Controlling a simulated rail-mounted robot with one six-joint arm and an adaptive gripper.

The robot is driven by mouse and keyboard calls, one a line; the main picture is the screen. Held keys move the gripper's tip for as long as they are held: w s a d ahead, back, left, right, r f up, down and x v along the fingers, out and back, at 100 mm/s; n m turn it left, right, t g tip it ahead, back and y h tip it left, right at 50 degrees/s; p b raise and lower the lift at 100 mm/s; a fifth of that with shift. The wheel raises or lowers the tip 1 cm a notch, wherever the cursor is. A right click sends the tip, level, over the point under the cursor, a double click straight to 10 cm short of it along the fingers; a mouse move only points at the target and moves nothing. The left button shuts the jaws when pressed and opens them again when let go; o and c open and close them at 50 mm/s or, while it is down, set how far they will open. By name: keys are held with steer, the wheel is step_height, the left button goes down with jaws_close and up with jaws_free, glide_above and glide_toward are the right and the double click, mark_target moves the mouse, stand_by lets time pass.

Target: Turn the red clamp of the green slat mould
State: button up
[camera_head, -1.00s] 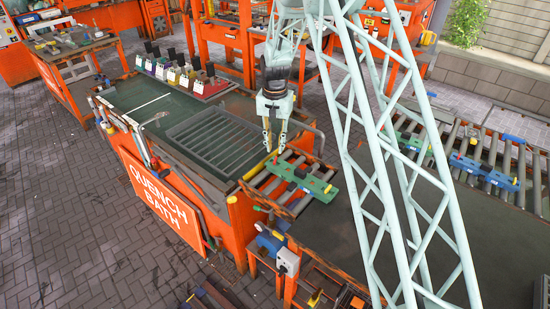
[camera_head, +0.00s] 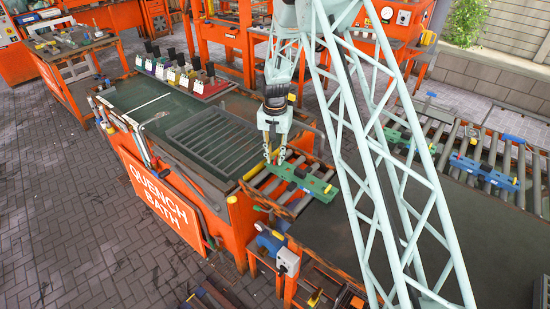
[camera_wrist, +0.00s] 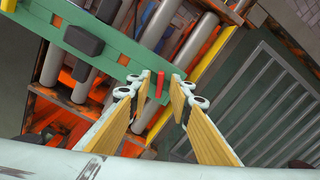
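The green slat mould (camera_head: 312,183) lies on the roller rack at the end of the bath, with a dark block on it. In the wrist view the mould (camera_wrist: 120,45) runs from the upper left to the centre. A small upright red clamp (camera_wrist: 159,84) stands at its near end. My gripper (camera_wrist: 161,80) is open, with its yellow-padded fingers on either side of the clamp and gaps visible. In the head view my gripper (camera_head: 275,159) is low over the mould's left end, and its fingers hide that clamp.
The quench bath (camera_head: 165,195) with a slatted grate (camera_head: 215,140) is left of my gripper. Rollers (camera_wrist: 190,40) and a yellow bar (camera_wrist: 212,58) are close to the fingers. A blue mould (camera_head: 485,172) lies on rollers at the right.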

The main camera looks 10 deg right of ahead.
jaws_close()
steer(key=shift+n+b, duration=0.3)
steer(key=shift+n, duration=0.2)
steer(key=shift+d+n+b, duration=0.1)
steer(key=shift+n+b, duration=0.45)
steer(key=shift+n, duration=0.65)
steer(key=n+b, duration=0.1)
steer(key=n, duration=0.2)
steer(key=n+b, duration=0.1)
steer(key=n, duration=0.5)
steer(key=shift+d+b, duration=0.15)
steer(key=shift+b, duration=0.25)
steer(key=shift+n, duration=0.3)
jaws_free()
